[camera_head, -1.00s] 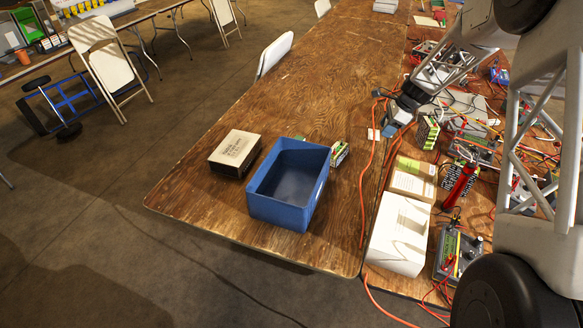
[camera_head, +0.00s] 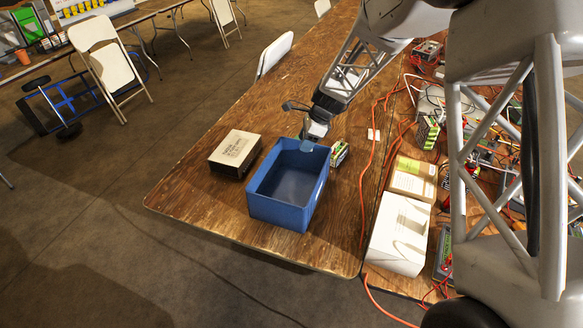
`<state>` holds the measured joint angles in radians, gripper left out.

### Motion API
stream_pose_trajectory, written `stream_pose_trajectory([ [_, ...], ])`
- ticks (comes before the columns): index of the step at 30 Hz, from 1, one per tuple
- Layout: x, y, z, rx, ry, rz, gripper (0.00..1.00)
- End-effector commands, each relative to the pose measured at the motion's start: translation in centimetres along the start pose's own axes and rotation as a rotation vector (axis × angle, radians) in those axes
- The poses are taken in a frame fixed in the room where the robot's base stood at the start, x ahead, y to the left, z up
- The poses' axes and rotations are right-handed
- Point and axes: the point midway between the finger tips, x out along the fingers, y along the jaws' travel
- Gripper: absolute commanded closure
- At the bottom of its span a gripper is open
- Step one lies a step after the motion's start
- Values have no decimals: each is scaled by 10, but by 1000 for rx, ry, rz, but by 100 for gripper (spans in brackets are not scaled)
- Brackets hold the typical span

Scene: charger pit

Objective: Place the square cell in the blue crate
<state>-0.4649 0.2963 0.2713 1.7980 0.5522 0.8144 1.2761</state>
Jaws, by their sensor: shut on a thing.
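The open blue crate (camera_head: 270,208) stands near the front end of the wooden table, and its visible floor is empty. My gripper (camera_head: 314,133) is at the crate's far rim, pointing down. It is shut on a small grey-blue thing (camera_head: 307,146), which I take to be the square cell. The cell is small and partly hidden by the gripper, so its shape is unclear. In the picture it overlaps the inside of the crate's far wall. I cannot tell its height above the rim.
A dark box with a tan top (camera_head: 235,149) stands left of the crate. A small green-and-white pack (camera_head: 339,153) sits close to its right side. A white box (camera_head: 399,233), orange cables (camera_head: 366,185) and cluttered electronics lie further right.

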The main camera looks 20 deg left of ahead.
Motion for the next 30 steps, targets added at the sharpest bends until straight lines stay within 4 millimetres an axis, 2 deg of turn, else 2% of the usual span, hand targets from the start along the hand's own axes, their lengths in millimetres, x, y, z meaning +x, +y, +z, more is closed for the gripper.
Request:
stream_pose_trajectory([
  [3,8,11,19,-14,1,7,85],
  [7,15,20,35,-24,1,12,85],
  [15,51,19,19,-22,1,13,85],
  [18,58,19,16,-23,1,11,85],
  [30,61,19,14,-22,1,11,85],
])
